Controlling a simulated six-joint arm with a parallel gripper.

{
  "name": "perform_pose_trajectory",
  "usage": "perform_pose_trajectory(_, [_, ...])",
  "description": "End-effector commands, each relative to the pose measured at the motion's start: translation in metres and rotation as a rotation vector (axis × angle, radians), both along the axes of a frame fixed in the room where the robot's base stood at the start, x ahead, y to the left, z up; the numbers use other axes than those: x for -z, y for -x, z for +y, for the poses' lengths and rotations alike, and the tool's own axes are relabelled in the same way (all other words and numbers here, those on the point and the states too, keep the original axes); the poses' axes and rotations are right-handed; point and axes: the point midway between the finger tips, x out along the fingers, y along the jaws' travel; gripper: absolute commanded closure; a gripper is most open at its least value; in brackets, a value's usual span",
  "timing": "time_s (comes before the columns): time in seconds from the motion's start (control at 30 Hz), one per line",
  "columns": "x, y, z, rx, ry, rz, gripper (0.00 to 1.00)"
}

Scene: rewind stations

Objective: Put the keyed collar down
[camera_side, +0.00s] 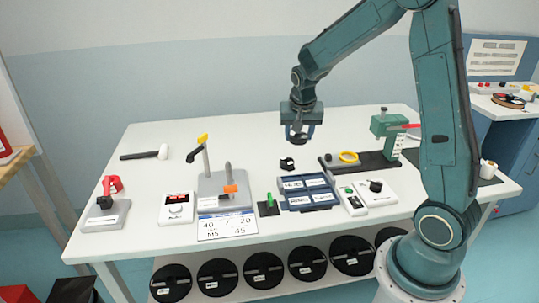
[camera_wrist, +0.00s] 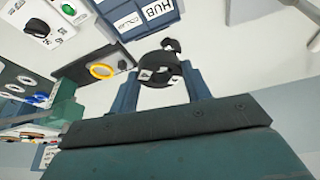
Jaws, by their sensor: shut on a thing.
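My gripper (camera_side: 298,136) hangs above the table, behind the blue labelled tray (camera_side: 308,192). Its two blue fingers also show in the wrist view (camera_wrist: 160,76), closed on the keyed collar (camera_wrist: 160,68), a dark ring with pale marks. In the side view the held collar is small and dark between the fingers, hard to make out. A small black part (camera_side: 287,163) lies on the table below my gripper. In the wrist view a black piece (camera_wrist: 170,44) shows just beyond the collar; I cannot tell whether it touches it.
A dark fixture (camera_side: 370,163) with a yellow ring (camera_side: 348,157) and a green press (camera_side: 387,123) stands to the right. A grey post stand (camera_side: 222,191) is at left. White control boxes (camera_side: 376,191) stand in front. A mallet (camera_side: 146,155) lies far left. Bare table surrounds the black part.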

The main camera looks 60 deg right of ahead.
Motion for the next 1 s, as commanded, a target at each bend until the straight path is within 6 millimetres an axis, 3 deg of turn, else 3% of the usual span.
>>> perform_pose_trajectory(0.03, [-0.007,0.008,-0.015,0.082,0.002,-0.008,0.77])
perform_pose_trajectory(0.2, [-0.021,0.031,-0.045,0.287,0.003,-0.018,0.77])
perform_pose_trajectory(0.57, [-0.027,0.045,-0.06,0.4,0.004,-0.026,0.77])
perform_pose_trajectory(0.77, [-0.014,0.045,-0.06,0.398,0.003,-0.022,0.77])
perform_pose_trajectory(1.0, [0.025,0.045,-0.059,0.397,0.003,-0.019,0.77])
